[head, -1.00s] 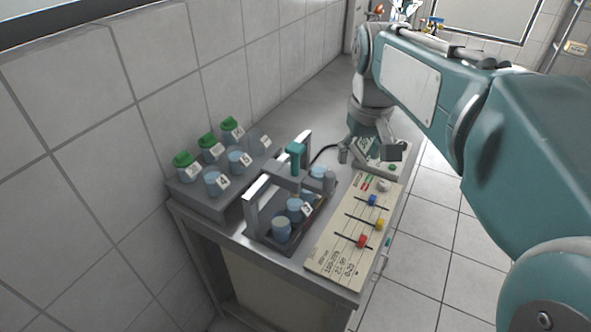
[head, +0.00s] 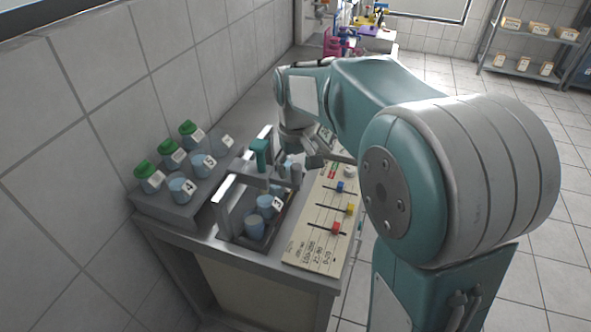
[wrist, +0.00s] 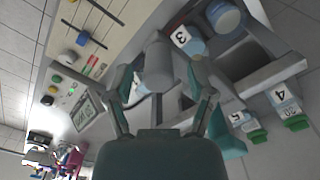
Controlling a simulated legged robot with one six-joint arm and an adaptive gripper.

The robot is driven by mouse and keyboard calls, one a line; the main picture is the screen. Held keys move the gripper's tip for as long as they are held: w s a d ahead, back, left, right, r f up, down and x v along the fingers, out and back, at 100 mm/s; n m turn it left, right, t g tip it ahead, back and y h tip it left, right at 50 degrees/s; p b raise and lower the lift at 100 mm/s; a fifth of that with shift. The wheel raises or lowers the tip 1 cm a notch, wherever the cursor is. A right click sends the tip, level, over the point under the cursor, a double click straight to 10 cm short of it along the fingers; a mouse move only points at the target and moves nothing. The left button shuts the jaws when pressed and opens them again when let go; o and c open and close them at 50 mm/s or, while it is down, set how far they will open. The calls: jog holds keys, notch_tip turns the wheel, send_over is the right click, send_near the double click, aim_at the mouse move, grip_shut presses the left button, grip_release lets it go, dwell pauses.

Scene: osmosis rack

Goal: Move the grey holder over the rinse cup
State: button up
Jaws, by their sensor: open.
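The grey holder (head: 272,180) is a crossbar on the rack, with a teal upright grip (head: 260,152) and a grey upright cylinder (head: 297,174) at its right end. In the wrist view, the grey cylinder (wrist: 158,62) stands between my open fingers; contact cannot be told. My gripper (wrist: 160,78) also shows in the head view (head: 306,160), beside the holder's right end. Blue cups stand in the dark tray: a front cup (head: 254,228), one labelled 3 (head: 267,205) and one farther back (head: 291,163). Which is the rinse cup I cannot tell.
A grey stepped stand (head: 160,207) with several green-lidded jars and blue cups is at the left by the tiled wall. A cream control panel (head: 310,240) with coloured sliders lies right of the tray. A metal rack frame (head: 222,205) rises around the tray.

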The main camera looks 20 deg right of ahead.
jog(key=shift+a+f, duration=0.2)
jog(key=shift+f, duration=0.3)
jog(key=shift+d, duration=0.2)
jog(key=shift+d, duration=0.1)
jog(key=shift+c, duration=0.6)
grip_shut()
jog(key=s+a, duration=0.4)
jog(key=s, duration=0.2)
jog(key=shift+a, duration=0.15)
jog(key=shift+o, duration=0.6)
grip_release()
jog(key=shift+a, duration=0.25)
